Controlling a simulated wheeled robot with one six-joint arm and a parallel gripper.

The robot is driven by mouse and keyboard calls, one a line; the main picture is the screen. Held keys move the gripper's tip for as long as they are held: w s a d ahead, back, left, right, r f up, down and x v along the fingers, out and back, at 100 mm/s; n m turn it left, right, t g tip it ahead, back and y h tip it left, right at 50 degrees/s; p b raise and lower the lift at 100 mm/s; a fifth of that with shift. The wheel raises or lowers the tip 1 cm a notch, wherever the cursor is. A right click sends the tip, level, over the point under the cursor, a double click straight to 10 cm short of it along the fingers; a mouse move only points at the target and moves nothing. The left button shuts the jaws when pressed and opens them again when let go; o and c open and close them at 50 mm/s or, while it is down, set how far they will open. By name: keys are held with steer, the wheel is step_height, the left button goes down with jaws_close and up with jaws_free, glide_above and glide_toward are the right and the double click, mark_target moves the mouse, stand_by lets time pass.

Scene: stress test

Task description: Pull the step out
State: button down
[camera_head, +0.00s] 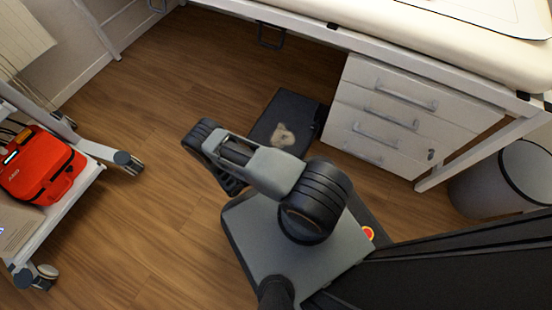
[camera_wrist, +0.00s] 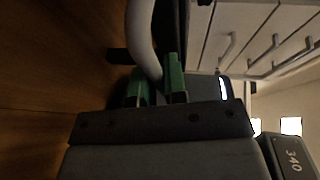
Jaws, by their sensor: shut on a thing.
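The step (camera_head: 285,107) looks like a dark, low block with a pale patch on top. In the wrist view, my gripper (camera_wrist: 158,88) has two green fingers. They are shut on a pale curved handle bar (camera_wrist: 140,35), which runs up out of the picture. Whether the bar joins the step cannot be seen clearly. In the head view my fingertips are hidden behind my arm.
The white drawer unit (camera_head: 357,115) with bar handles stands under the padded table (camera_head: 440,40). A grey bin (camera_head: 487,187) is at the right. A wheeled trolley (camera_head: 88,178) with an orange-red case (camera_head: 40,165) is at the left. Wood floor (camera_head: 130,215) is clear between.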

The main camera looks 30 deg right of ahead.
steer(key=shift+s+a, duration=0.35)
steer(key=shift+a, duration=0.3)
steer(key=c, duration=1.2)
jaws_free()
steer(key=p+v, duration=0.2)
steer(key=v, duration=1.1)
steer(key=shift+s+a, duration=0.15)
steer(key=shift+a, duration=0.25)
